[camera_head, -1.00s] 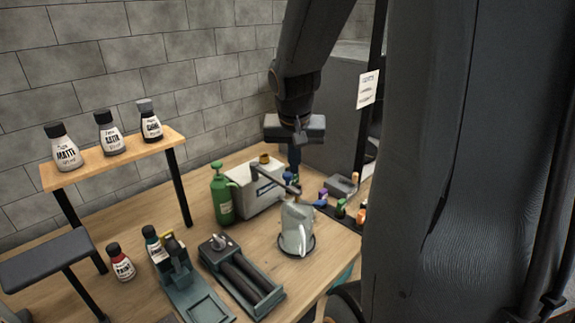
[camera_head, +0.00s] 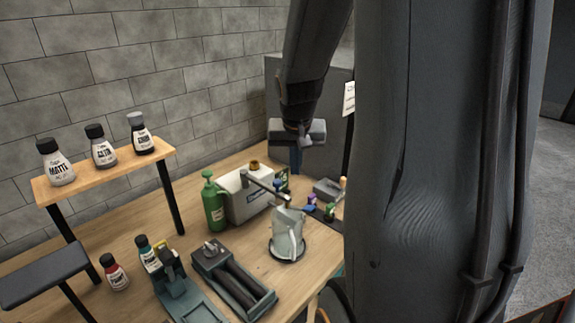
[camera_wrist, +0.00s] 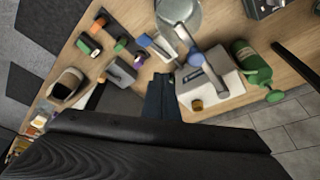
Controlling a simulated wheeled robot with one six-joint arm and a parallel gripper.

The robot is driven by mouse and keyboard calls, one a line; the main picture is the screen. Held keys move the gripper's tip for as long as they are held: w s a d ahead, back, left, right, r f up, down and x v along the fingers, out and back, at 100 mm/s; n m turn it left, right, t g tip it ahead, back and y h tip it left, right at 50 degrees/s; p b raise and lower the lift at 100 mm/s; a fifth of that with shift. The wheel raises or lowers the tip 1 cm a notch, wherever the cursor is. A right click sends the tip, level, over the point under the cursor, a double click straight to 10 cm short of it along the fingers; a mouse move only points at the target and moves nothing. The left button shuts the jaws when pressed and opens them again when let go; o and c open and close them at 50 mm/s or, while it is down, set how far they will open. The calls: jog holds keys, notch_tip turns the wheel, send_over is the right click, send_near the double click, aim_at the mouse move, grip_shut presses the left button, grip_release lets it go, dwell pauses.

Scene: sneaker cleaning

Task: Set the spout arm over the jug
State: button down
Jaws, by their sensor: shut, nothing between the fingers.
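The pale grey jug (camera_head: 287,240) stands on a dark round base near the table's front edge. It also shows at the top of the wrist view (camera_wrist: 178,12). The grey spout arm (camera_head: 262,184) runs from a post on the white box (camera_head: 247,205) towards the jug. Its free end appears at or above the jug's rim; I cannot tell the exact overlap. In the wrist view the spout arm (camera_wrist: 199,62) reaches to the jug's edge. My gripper (camera_head: 290,170) is shut and empty, pointing down behind the jug. Its fingers (camera_wrist: 160,92) show beside the box in the wrist view.
A green pump bottle (camera_head: 214,207) stands left of the box. Small coloured bottles and a grey block (camera_head: 327,189) lie to the right. A tool tray (camera_head: 232,280) is in front. A raised shelf (camera_head: 105,172) holds several bottles at left.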

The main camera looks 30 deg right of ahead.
jog(key=a+r+b, duration=0.2)
jog(key=a+r, duration=0.1)
jog(key=r, duration=0.6)
jog(key=shift+a+r+b, duration=0.2)
jog(key=shift+r+b, duration=0.05)
jog(key=shift+b, duration=0.1)
